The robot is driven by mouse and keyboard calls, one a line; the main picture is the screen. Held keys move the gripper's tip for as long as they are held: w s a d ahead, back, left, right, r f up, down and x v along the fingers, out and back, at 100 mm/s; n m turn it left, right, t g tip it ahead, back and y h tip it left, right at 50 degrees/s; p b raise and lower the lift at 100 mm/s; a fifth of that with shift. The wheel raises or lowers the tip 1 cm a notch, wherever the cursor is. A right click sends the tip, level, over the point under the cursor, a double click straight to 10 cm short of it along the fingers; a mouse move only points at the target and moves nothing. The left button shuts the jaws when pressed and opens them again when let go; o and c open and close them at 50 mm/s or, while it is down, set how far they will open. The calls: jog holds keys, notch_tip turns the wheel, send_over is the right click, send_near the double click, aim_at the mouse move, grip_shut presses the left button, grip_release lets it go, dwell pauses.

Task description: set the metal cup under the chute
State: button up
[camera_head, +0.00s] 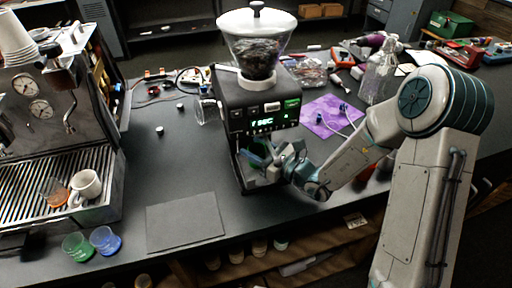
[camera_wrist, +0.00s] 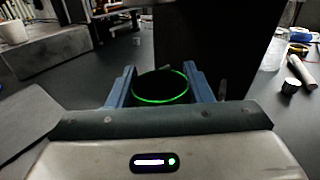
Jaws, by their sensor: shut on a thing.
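The metal cup (camera_wrist: 161,87) shows in the wrist view as a dark round opening with a green-lit rim. It sits between the two blue fingers of my gripper (camera_wrist: 159,72), which is shut on it. In the head view my gripper (camera_head: 264,160) is low at the front of the black grinder (camera_head: 262,101), below its green display. The grinder also stands as a dark block in the wrist view (camera_wrist: 210,45), just beyond the cup. The chute itself is not clearly visible, so I cannot tell whether the cup is exactly beneath it or rests on anything.
An espresso machine (camera_head: 58,125) stands at left with a white mug (camera_head: 85,187) on its tray. Green (camera_head: 76,246) and blue (camera_head: 105,240) cups stand near the front edge. A grey mat (camera_head: 184,222) lies left of the grinder. A purple cloth (camera_head: 330,116) lies at right.

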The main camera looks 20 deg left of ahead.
jog(key=shift+f, duration=0.2)
jog(key=o, duration=1.1)
jog(key=shift+r, duration=0.15)
jog(key=b+v, duration=0.2)
jog(key=v, duration=1)
jog(key=shift+s, duration=0.1)
jog(key=s+n+g, duration=0.2)
jog(key=s+r+n+g, duration=0.1)
jog(key=s+n+g, duration=0.1)
jog(key=s+a+n+g+h, duration=0.1)
jog(key=s+n, duration=0.1)
jog(key=n, duration=0.1)
jog(key=shift+s+a+r+g, duration=0.1)
jog(key=shift+s+r+g, duration=0.15)
jog(key=shift+r+g, duration=0.15)
jog(key=s+d+n+g+h, duration=0.3)
jog(key=s+n+h, duration=0.2)
jog(key=s+n, duration=0.2)
jog(key=d+r+n+t+h, duration=0.1)
jog(key=d+n+h, duration=0.1)
jog(key=d, duration=0.3)
jog(key=d+r+n+t+h, duration=0.2)
jog(key=d+n+h, duration=0.1)
jog(key=d+h, duration=0.2)
jog(key=s+d+r+n+t+h, duration=0.1)
jog(key=d+n+t+h, duration=0.1)
jog(key=d, duration=0.5)
jog(key=shift+s+r+n+h, duration=0.15)
jog(key=shift+r+n+h, duration=0.2)
jog(key=shift+n+h, duration=0.4)
